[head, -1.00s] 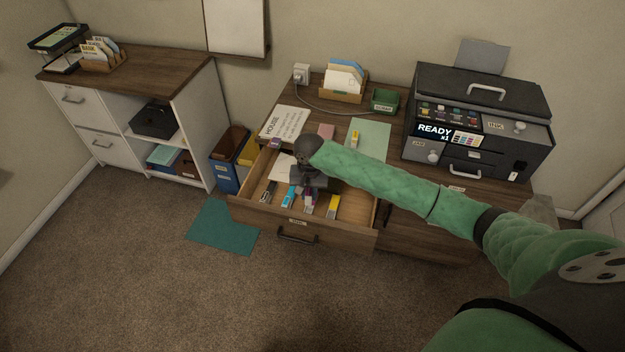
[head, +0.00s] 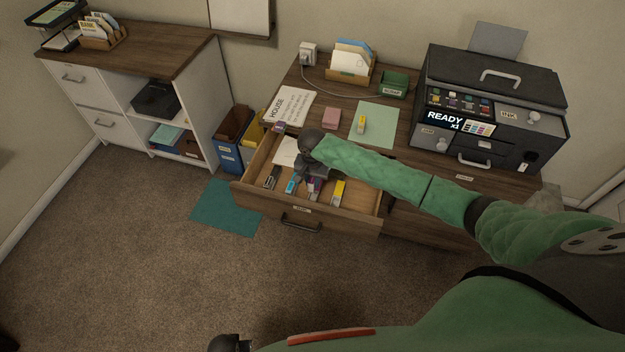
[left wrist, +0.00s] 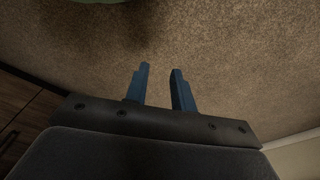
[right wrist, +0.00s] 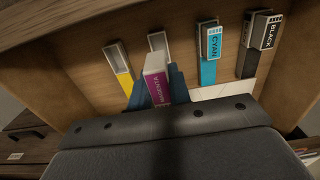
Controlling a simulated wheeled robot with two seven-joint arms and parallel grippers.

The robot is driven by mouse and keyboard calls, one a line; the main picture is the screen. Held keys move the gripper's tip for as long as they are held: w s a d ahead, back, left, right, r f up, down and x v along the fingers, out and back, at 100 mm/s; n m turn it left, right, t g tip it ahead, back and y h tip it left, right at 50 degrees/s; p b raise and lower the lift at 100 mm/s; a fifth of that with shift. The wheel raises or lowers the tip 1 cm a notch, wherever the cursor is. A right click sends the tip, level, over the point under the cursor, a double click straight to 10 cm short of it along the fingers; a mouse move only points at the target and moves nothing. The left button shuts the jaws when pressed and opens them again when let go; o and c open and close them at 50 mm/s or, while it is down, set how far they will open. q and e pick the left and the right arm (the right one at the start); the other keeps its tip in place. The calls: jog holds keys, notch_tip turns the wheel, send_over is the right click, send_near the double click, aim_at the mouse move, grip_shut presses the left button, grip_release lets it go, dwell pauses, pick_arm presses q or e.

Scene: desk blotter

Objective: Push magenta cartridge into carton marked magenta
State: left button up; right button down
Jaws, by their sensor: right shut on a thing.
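My right gripper (right wrist: 158,90) is shut on the magenta cartridge (right wrist: 158,86), a pale block with a magenta label, over the open drawer (head: 345,222). Past its far end lies a grey open-ended carton (right wrist: 157,42), in line with it; its marking is hidden. I cannot tell whether the cartridge tip is inside. In the head view my right gripper (head: 314,176) covers most of this spot. In the left wrist view my left gripper (left wrist: 160,85) is open and empty above the carpet.
Beside it in the drawer lie a yellow-marked open carton (right wrist: 121,68), a cyan one (right wrist: 208,55) and a black one (right wrist: 258,45). A yellow-labelled piece (head: 361,124) lies on green paper (head: 375,137) on the desk. The printer (head: 490,110) stands at right.

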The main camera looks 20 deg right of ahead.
aim_at(312, 190)
jog(key=shift+r+p, duration=0.1)
jog(key=shift+p, duration=0.4)
jog(key=shift+a+f, duration=0.1)
jog(key=shift+f, duration=0.7)
jog(key=shift+f+b, duration=0.4)
jog(key=shift+f, duration=1.4)
jog(key=shift+f+b, duration=0.3)
jog(key=shift+f, duration=0.1)
pick_arm(q)
jog(key=shift+r+p, duration=0.35)
jog(key=shift+r, duration=0.05)
